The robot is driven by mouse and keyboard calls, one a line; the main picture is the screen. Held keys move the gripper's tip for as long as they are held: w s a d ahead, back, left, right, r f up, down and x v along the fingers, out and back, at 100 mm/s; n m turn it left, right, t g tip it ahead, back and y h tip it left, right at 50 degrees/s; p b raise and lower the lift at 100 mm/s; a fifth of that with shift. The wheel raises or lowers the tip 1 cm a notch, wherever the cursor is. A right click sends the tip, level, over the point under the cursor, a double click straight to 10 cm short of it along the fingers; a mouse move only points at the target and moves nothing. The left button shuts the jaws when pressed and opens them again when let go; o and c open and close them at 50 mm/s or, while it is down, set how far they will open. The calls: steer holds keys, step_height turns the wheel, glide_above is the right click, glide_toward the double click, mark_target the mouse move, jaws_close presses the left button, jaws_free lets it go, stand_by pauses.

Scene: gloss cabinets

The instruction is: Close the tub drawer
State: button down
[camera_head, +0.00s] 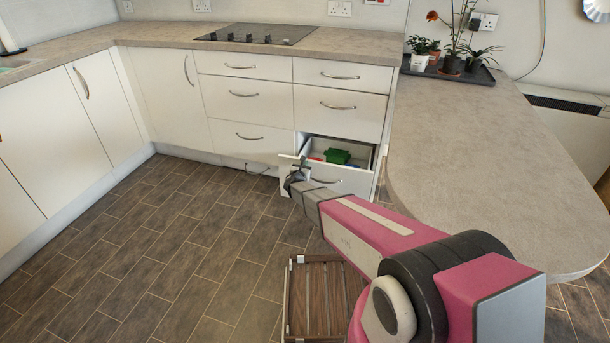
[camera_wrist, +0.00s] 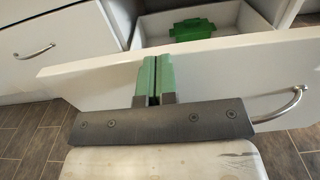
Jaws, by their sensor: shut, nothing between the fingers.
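The tub drawer (camera_head: 341,177) is the bottom drawer under the right stack of white drawers, and it stands partly open in the head view. A green tub (camera_head: 337,156) lies inside, with blue and red bits beside it. In the wrist view the drawer front (camera_wrist: 215,65) runs across the picture, with its curved metal handle (camera_wrist: 283,105) at the right and the green tub (camera_wrist: 193,29) behind it. My gripper (camera_wrist: 154,62) is shut and empty, its green fingertips together at the drawer front, left of the handle. Whether they touch the front I cannot tell.
A slatted wooden crate (camera_head: 322,298) lies on the tiled floor in front of the drawer. The rounded worktop (camera_head: 480,165) overhangs at the right, with potted plants on a tray (camera_head: 450,73). The floor (camera_head: 150,235) to the left is clear.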

steer(key=x, duration=2.1)
steer(key=shift+w, duration=0.15)
steer(key=shift+f, duration=0.1)
